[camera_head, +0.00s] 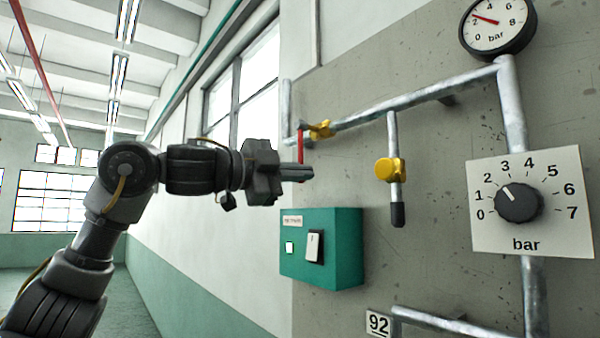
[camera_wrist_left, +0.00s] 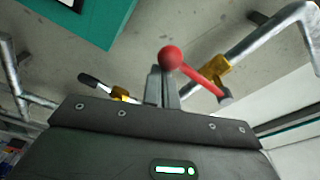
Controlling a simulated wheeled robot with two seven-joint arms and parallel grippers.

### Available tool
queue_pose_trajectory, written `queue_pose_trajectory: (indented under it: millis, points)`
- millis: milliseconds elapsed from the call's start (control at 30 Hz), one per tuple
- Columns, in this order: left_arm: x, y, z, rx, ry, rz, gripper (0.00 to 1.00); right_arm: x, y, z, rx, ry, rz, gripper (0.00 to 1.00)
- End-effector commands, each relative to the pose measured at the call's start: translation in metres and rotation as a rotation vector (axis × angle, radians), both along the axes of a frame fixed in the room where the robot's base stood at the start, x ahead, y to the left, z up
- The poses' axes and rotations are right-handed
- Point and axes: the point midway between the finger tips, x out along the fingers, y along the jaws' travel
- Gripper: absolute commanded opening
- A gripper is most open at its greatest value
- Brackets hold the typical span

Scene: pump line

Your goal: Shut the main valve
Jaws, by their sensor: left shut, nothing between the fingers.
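The valve with a red lever (camera_head: 300,146) has a yellow body (camera_head: 321,129) on the sloping upper pipe. In the head view the lever points down from the pipe. My left gripper (camera_head: 303,172) is shut and empty at its lower end. In the left wrist view the lever's red ball knob (camera_wrist_left: 171,58) shows right at the tips of the closed fingers (camera_wrist_left: 161,82). I cannot tell whether they touch. The lever's yellow body (camera_wrist_left: 215,70) is to the right of the knob there. My right gripper is not in view.
A second yellow valve (camera_head: 388,169) with a black handle (camera_head: 397,215) is on the branch pipe to the right. A green switch box (camera_head: 345,250) is below my gripper. A pressure gauge (camera_head: 497,24) and a bar dial (camera_head: 518,203) are on the right.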

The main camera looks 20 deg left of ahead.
Motion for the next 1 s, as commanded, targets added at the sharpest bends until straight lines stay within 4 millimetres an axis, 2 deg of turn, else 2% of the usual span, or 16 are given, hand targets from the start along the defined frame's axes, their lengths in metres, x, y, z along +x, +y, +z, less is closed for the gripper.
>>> queue_pose_trajectory:
  millis: [167,367,400,600,800,1000]
  points:
    - [-0.002,-0.009,0.001,0.001,0.0,-0.003,0.0,0.0,0.001,0.0,0.001,-0.001,0.0,0.45]
    - [-0.011,-0.048,0.009,0.002,-0.002,-0.015,0.0,0.0,0.001,0.002,0.001,-0.001,0.0,0.45]
    - [-0.019,-0.033,0.003,-0.003,-0.005,-0.006,0.0,0.0,0.002,-0.012,0.002,0.0,-0.001,0.45]
    - [-0.052,-0.005,0.002,-0.002,-0.004,-0.012,0.0,0.001,-0.005,-0.034,-0.006,-0.001,0.001,0.45]
    - [-0.074,0.015,0.003,-0.001,-0.002,-0.014,0.0,0.001,-0.005,-0.044,-0.006,-0.001,0.002,0.45]
    - [-0.082,0.022,0.005,0.001,-0.001,-0.015,0.0,0.001,-0.003,-0.047,-0.004,-0.001,0.002,0.45]
